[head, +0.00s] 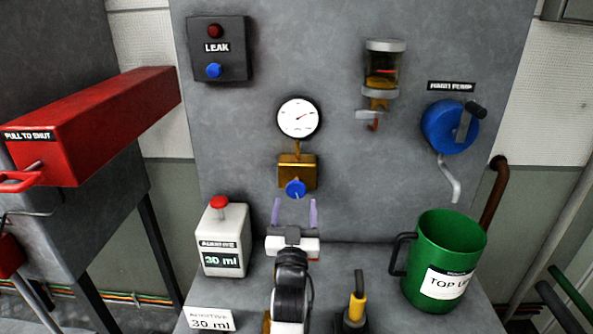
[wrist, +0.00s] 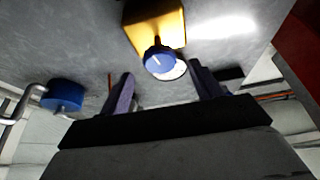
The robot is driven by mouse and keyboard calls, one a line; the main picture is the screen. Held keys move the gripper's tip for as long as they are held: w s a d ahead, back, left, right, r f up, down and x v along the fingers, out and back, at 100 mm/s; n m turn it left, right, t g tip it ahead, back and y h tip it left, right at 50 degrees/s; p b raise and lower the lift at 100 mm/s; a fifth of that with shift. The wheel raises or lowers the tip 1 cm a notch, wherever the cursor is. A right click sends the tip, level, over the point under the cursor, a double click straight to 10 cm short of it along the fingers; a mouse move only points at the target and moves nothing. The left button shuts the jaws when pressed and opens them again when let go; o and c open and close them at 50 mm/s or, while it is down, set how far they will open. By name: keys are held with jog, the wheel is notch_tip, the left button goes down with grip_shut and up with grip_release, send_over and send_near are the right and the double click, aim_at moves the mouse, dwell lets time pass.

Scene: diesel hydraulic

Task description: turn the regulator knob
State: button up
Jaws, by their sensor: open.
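The regulator knob (head: 295,188) is blue with a pale pointer line. It sits on the front of a brass regulator block (head: 297,168) on the grey panel, under a round white gauge (head: 298,118). The knob also shows in the wrist view (wrist: 159,58), upper middle, with the brass block (wrist: 157,22) behind it. My gripper (head: 295,203) is open and empty, its two purple fingers just below the knob in the head view. In the wrist view the fingers (wrist: 160,82) stand apart, with the knob beyond and between them, apparently untouched.
A white additive bottle (head: 222,242) with a red cap stands left of my arm. A green jug (head: 447,262) and a yellow-handled item (head: 356,308) stand right. A blue hand pump (head: 445,127), a sight glass (head: 383,72) and a leak box (head: 219,48) are on the panel.

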aim_at(295, 193)
jog(key=shift+p+x, duration=2)
jog(key=shift+x, duration=1.9)
jog(key=c, duration=1)
jog(key=shift+a+m+b, duration=0.1)
jog(key=shift+m+b, duration=0.3)
jog(key=shift+b, duration=0.05)
